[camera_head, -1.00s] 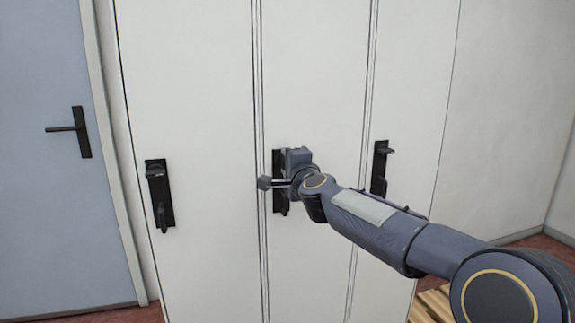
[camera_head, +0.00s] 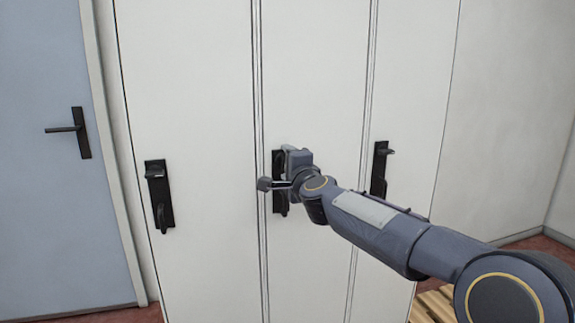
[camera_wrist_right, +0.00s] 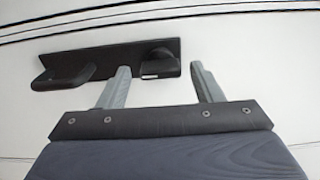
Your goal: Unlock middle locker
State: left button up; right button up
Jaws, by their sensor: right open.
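The middle locker (camera_head: 312,85) is a tall white door with a black lock plate (camera_head: 279,199), partly hidden behind my right gripper (camera_head: 284,168). In the right wrist view the black plate (camera_wrist_right: 105,62) carries a handle (camera_wrist_right: 66,72) at the left and a knob-like lock piece (camera_wrist_right: 158,63) at the right. There my right gripper (camera_wrist_right: 163,84) is open, with its two grey fingers apart on either side of the lock piece. I cannot tell whether the fingers touch it. My left gripper is not in view.
The left locker has a black handle plate (camera_head: 159,194), and the right locker has another (camera_head: 380,168). A blue door (camera_head: 45,220) with a black lever stands at the far left. A slatted wooden piece (camera_head: 432,306) lies on the reddish floor at lower right.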

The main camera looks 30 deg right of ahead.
jog(key=v, duration=0.7)
jog(key=shift+s, duration=0.2)
jog(key=shift+a, duration=0.1)
jog(key=s+a+f+n+g+y, duration=0.5)
jog(key=s+a+f+n+y, duration=0.3)
jog(key=s+a+f+n, duration=0.45)
jog(key=s+a+f+n+g, duration=0.3)
jog(key=s+f+n+g, duration=0.4)
jog(key=s+f, duration=0.85)
notch_tip(320, 180, up, 22)
jog(key=s+p, duration=0.2)
jog(key=p, duration=2)
jog(key=shift+r, duration=0.15)
